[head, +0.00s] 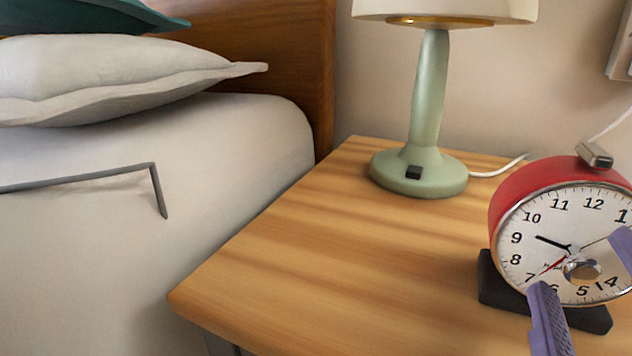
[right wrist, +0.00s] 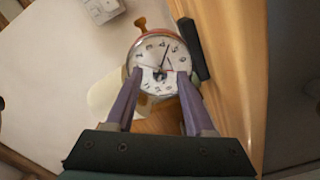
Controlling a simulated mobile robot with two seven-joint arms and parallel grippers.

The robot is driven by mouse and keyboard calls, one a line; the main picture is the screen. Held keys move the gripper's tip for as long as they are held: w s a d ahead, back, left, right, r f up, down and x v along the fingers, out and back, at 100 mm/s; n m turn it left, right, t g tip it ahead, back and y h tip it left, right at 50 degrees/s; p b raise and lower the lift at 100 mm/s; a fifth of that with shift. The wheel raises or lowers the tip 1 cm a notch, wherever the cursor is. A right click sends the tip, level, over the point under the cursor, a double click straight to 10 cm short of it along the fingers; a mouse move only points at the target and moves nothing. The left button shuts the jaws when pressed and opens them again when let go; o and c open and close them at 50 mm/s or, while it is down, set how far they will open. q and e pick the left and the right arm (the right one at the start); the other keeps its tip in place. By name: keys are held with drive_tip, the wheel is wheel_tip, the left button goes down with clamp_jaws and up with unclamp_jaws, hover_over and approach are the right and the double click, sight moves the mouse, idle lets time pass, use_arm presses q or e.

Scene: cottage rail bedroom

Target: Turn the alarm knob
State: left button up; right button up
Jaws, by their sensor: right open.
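The red alarm clock (head: 508,203) stands on the nightstand at the right of the head view, on a black base (head: 497,280). A small shiny round knob (head: 582,270) sits low on its white dial. My right gripper (head: 580,263) is open, with its purple fingertips on either side of this knob, in front of the dial. Whether they touch it I cannot tell. The right wrist view shows the dial (right wrist: 153,50) between and beyond the fingers (right wrist: 160,76). An orange-brown peg (right wrist: 140,22) sticks out from the clock's rim there. My left gripper is not in view.
A green lamp (head: 428,110) stands on the wooden nightstand (head: 340,255), behind and left of the clock. A white cord runs behind it. The bed (head: 90,250) with pillows is at the left. The nightstand's left and front part is clear.

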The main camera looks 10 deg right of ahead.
drive_tip(key=shift+s, duration=0.1)
drive_tip(key=p+v, duration=0.1)
drive_tip(key=v, duration=0.8)
drive_tip(key=shift+s+a+p, duration=0.3)
drive_tip(key=shift+p, duration=0.1)
